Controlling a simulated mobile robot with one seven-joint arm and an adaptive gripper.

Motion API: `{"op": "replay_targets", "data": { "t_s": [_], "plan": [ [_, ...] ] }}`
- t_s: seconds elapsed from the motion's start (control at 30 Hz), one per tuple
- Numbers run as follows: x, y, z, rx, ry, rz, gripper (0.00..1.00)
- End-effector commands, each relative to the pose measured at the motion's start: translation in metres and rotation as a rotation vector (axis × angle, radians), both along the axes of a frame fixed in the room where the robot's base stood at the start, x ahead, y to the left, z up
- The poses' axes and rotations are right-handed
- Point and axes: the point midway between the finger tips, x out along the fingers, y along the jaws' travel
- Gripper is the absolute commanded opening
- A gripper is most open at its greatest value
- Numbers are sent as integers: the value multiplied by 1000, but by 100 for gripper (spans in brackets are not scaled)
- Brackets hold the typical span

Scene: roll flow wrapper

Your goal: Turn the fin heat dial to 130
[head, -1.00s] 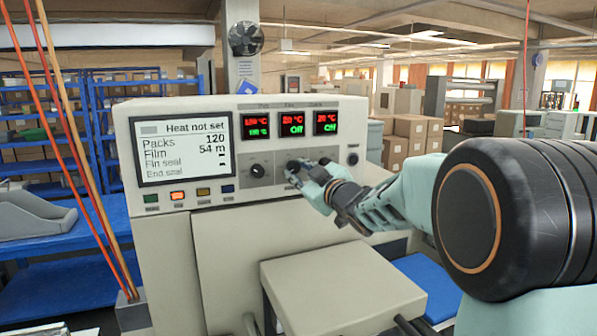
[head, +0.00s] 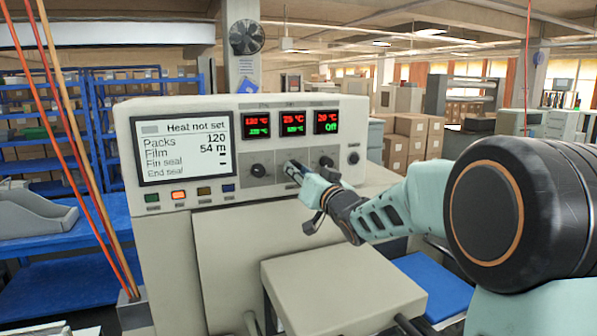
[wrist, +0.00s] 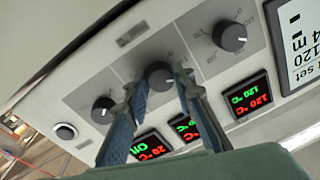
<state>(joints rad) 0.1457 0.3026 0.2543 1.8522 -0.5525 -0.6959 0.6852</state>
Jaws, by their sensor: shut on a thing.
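The fin heat dial (wrist: 158,72) is the middle one of three black dials on the machine's front panel. My gripper (wrist: 161,82) is shut on it, one finger on each side; the head view shows my gripper (head: 293,170) at the same dial, mostly hiding it. The middle display (head: 292,124) shows a red number near 25 °C above a green number that looks like 120, too small to read surely. It also shows in the wrist view (wrist: 184,127), partly behind a finger.
The left dial (head: 258,170) and right dial (head: 326,162) flank the fin dial closely. A round black button (head: 353,158) is farther right. The screen (head: 182,148) reads "Heat not set". A beige box-shaped cover (head: 340,285) stands below my forearm.

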Motion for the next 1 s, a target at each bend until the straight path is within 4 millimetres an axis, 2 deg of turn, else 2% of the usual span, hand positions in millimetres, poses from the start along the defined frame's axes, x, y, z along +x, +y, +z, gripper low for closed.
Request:
{"op": "replay_targets", "data": {
  "t_s": [0.6,1.0],
  "plan": [
    [-1,1,0,520,219,-1,0],
    [-1,2,0,714,300,-1,0]
  ]
}}
